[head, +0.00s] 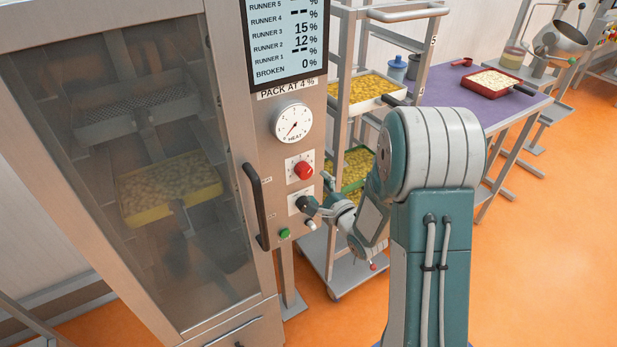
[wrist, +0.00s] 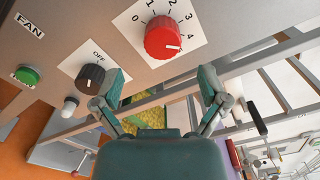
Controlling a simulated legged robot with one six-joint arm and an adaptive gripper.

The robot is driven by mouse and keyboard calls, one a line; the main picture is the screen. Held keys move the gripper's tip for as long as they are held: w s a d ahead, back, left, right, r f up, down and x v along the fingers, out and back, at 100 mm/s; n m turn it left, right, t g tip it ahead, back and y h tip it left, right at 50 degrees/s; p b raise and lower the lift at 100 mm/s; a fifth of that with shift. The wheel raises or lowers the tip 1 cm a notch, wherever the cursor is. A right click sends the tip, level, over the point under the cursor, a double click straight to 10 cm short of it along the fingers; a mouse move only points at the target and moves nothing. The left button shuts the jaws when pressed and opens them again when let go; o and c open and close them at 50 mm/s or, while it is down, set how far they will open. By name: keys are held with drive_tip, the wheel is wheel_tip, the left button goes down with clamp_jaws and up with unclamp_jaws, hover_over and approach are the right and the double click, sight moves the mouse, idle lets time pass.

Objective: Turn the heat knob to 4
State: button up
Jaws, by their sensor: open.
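The red heat knob (head: 303,170) sits on a white plate on the machine's front panel, below the round HEAT dial (head: 293,122). In the wrist view the red knob (wrist: 163,37) is at top centre, with numbers from 0 to 4 around it.
A black OFF knob (wrist: 91,77) is close to the left finger, above a pale button (wrist: 70,107). A green FAN button (wrist: 27,75) is further left. A black door handle (head: 256,205) stands out left of the panel. A tray rack (head: 340,110) stands right of the machine.

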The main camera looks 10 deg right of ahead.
drive_tip(key=v, duration=0.6)
drive_tip(key=shift+s, duration=0.1)
drive_tip(key=s+d+r+n+g+h, duration=0.1)
drive_tip(key=s+r+n+g+h, duration=0.4)
drive_tip(key=r+n, duration=0.45)
drive_tip(key=s+a+r+n+g, duration=0.1)
drive_tip(key=s+n+g, duration=0.1)
drive_tip(key=s, duration=0.4)
drive_tip(key=s+a+r+n+g, duration=0.2)
drive_tip(key=s+n, duration=0.3)
drive_tip(key=s, duration=0.2)
drive_tip(key=s+a+r+n+g, duration=0.1)
drive_tip(key=s+a+n+g, duration=0.1)
drive_tip(key=s, duration=0.4)
drive_tip(key=shift+s+r+n+g+h, duration=0.3)
drive_tip(key=shift+r+n, duration=0.1)
drive_tip(key=shift+n, duration=0.45)
